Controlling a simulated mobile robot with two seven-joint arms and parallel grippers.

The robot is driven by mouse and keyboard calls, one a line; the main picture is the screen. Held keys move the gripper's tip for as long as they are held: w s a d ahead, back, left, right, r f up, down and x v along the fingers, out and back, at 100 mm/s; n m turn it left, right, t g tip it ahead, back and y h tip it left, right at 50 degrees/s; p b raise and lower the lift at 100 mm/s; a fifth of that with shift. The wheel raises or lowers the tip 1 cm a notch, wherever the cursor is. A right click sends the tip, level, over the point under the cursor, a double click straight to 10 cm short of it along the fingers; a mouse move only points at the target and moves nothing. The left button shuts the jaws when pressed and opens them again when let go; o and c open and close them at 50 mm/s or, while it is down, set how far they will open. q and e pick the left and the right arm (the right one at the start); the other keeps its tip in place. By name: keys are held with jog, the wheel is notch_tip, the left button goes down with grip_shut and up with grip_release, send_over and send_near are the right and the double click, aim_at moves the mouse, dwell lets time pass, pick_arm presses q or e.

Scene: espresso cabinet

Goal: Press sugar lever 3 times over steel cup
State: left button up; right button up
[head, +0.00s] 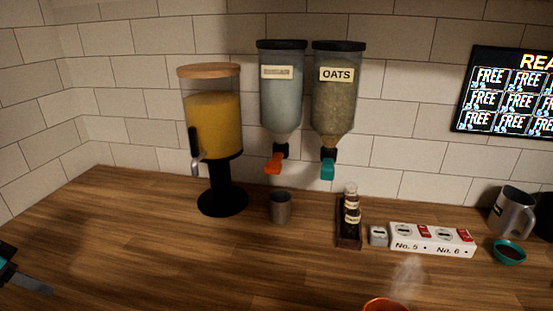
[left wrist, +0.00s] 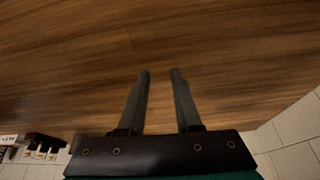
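The sugar dispenser (head: 282,95) hangs on the tiled wall, with a pale label too blurred to read. Its orange lever (head: 274,163) sticks out at the bottom. The steel cup (head: 280,206) stands upright on the counter below that lever, apart from it. My left gripper (head: 38,286) shows at the far left edge of the head view, well away from the cup and lever. In the left wrist view the left gripper (left wrist: 160,74) has its two fingers apart with nothing between them, over bare wood. My right gripper is not in view.
An oats dispenser (head: 333,100) with a teal lever hangs to the right. A juice dispenser (head: 213,130) stands left of the cup. The left counter (head: 120,235) is clear.

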pick_arm(q)
grip_shut()
dwell(0.9)
